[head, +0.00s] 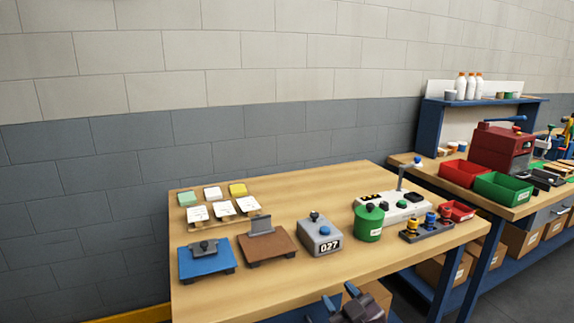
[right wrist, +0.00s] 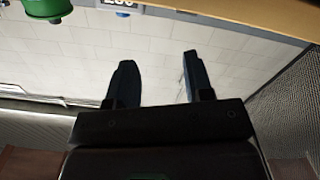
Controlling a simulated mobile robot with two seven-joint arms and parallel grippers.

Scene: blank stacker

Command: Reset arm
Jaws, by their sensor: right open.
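My right gripper (head: 340,296) shows at the bottom of the head view, in front of the table's near edge. Its two dark fingers are spread apart with nothing between them. The right wrist view also shows this gripper (right wrist: 155,62) open and empty. It is apart from every object on the table. My left gripper is in neither view.
The wooden table (head: 300,285) carries a blue press plate (head: 205,262), a brown plate (head: 265,245), a grey box reading 027 (head: 320,238), a green canister (head: 368,224) and a white console (head: 395,207). Another bench with red (head: 466,174) and green bins (head: 503,189) stands right.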

